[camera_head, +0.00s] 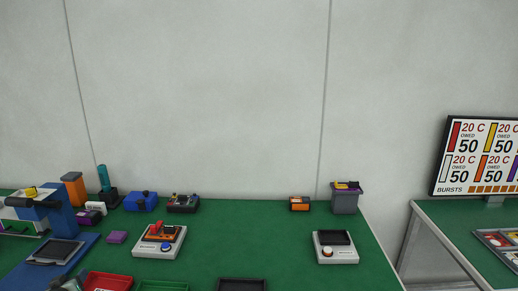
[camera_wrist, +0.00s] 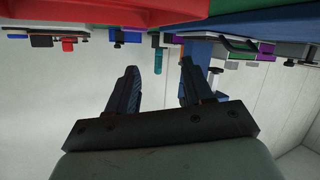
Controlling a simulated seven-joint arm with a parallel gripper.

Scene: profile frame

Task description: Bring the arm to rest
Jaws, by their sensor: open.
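My gripper (camera_wrist: 158,66) shows in the wrist view with its two dark fingers apart. No object is between the fingers; the pale wall shows through the gap. The wrist view is upside down, with the table and its things along the top edge. In the head view I cannot clearly make out the gripper; a small grey shape (camera_head: 66,285) at the bottom left edge is too cut off to identify.
The green table (camera_head: 270,240) holds a blue stand (camera_head: 62,215) at left, a white device with a red top (camera_head: 160,242), another white device (camera_head: 335,248) and a grey bin (camera_head: 345,202). A red tray (camera_head: 108,282) lies in front. A price board (camera_head: 478,158) stands on a side table.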

